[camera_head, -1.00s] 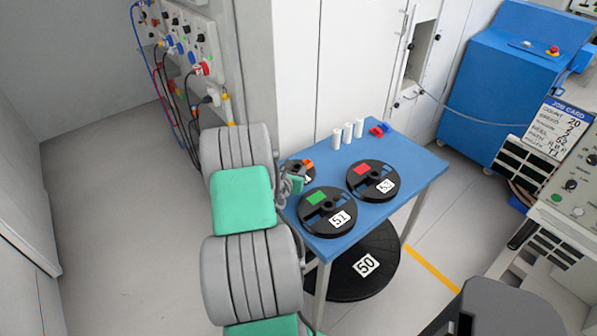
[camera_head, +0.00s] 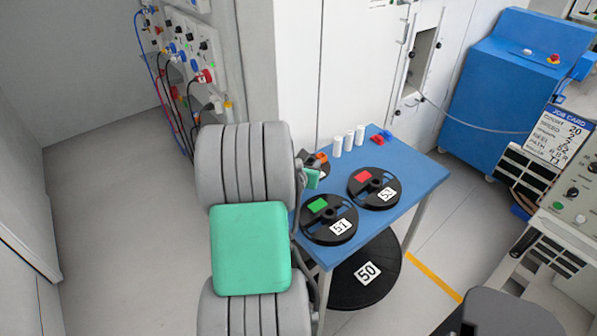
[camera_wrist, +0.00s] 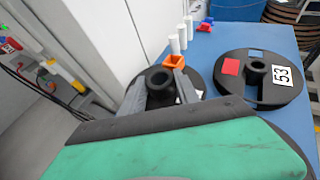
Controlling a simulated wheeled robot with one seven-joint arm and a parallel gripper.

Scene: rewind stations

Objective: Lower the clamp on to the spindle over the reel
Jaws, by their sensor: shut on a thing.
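My gripper (camera_wrist: 160,82) is shut on a black collar-like part with a round hole, which I take to be the clamp (camera_wrist: 159,79). The two grey fingers sit on either side of it. In the wrist view it appears over a black disc (camera_wrist: 200,88) with an orange piece (camera_wrist: 175,62) beside it. I cannot tell whether the part touches the disc. In the head view the arm partly hides my gripper and that disc; the orange piece (camera_head: 320,158) shows. Reel 51 (camera_head: 318,229) and reel 53 (camera_head: 383,184) lie flat on the blue table. I cannot make out a spindle.
Several white cylinders (camera_head: 348,139) and red and blue pieces (camera_head: 380,137) stand at the blue table's (camera_head: 413,179) back. Large reel 50 (camera_head: 349,294) is below the table. A wall panel with cables (camera_head: 185,60) is at left, a control panel (camera_head: 580,190) at right.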

